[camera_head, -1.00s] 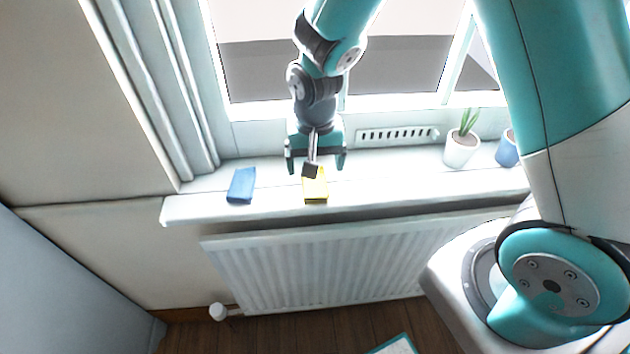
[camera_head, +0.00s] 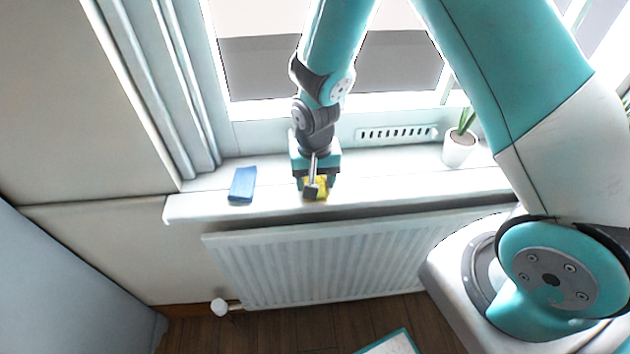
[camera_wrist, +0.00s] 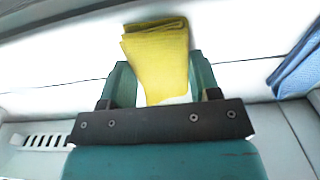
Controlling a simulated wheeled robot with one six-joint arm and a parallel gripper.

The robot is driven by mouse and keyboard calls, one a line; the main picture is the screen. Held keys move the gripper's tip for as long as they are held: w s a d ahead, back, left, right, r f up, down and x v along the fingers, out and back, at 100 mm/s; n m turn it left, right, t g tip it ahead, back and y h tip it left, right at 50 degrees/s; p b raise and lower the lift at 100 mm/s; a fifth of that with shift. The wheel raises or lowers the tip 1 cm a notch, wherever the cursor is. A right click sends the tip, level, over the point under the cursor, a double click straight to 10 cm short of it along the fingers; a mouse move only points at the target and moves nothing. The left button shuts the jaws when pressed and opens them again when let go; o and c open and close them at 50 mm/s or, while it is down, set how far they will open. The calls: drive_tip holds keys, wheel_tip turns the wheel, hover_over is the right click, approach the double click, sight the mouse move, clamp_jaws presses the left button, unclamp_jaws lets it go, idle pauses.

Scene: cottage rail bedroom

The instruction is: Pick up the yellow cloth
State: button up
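The yellow cloth (camera_head: 321,191) is a folded block near the front of the white window sill, partly hidden by my gripper in the head view. My gripper (camera_head: 315,184) points down over it from above. In the wrist view, the cloth (camera_wrist: 160,62) lies between the two teal fingers of my gripper (camera_wrist: 161,75) and extends past their tips. The fingers are drawn in to about the cloth's width and appear to touch its sides. The cloth appears still down on the sill.
A blue cloth (camera_head: 242,185) lies on the sill (camera_head: 400,186) to the left. A potted plant (camera_head: 459,149) stands to the right, with a vent grille (camera_head: 397,134) behind. The window rises at the back. A white radiator (camera_head: 330,262) is below the sill.

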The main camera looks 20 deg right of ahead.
wheel_tip(320, 180, up, 20)
drive_tip(key=b, duration=0.1)
idle(0.5)
drive_tip(key=shift+o, duration=1.2)
drive_tip(key=shift+c, duration=0.9)
drive_tip(key=shift+a, duration=0.15)
